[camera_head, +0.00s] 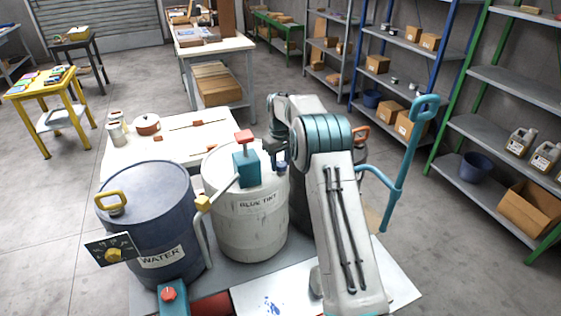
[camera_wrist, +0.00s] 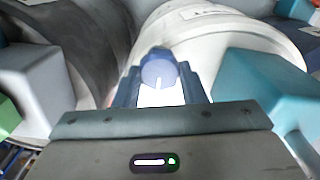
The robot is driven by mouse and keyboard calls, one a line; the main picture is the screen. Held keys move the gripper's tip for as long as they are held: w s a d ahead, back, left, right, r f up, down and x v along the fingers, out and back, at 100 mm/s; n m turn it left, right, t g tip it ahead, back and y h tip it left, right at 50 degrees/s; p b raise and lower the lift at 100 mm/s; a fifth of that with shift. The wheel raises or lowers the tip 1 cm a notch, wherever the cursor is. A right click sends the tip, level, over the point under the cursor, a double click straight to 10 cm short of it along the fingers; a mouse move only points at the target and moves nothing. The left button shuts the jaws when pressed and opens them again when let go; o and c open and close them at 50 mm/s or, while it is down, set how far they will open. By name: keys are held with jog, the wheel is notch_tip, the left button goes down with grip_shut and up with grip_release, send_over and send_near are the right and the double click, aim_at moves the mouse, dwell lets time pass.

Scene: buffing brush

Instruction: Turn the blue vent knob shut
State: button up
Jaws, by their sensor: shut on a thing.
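The blue vent knob (camera_wrist: 157,71) is round, with a pale pointer line that runs down toward the bottom of the wrist view. My gripper (camera_wrist: 160,82) is shut on it, with one blue-grey finger on each side. In the head view my gripper (camera_head: 284,152) is at the right upper side of the white drum marked BLUE TINT (camera_head: 245,222). My arm hides much of that area, and the knob's mount cannot be made out there.
A teal box with a red handle (camera_head: 246,168) stands on the white drum, close beside my gripper; a teal block (camera_wrist: 262,92) fills the wrist view's right. A blue-grey WATER drum (camera_head: 150,215) stands left. A tall teal handle (camera_head: 408,150) rises right of my arm.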

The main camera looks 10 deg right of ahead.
aim_at(280, 163)
jog(key=shift+r, duration=0.1)
jog(key=o, duration=1)
notch_tip(280, 163, up, 14)
jog(key=shift+b, duration=0.3)
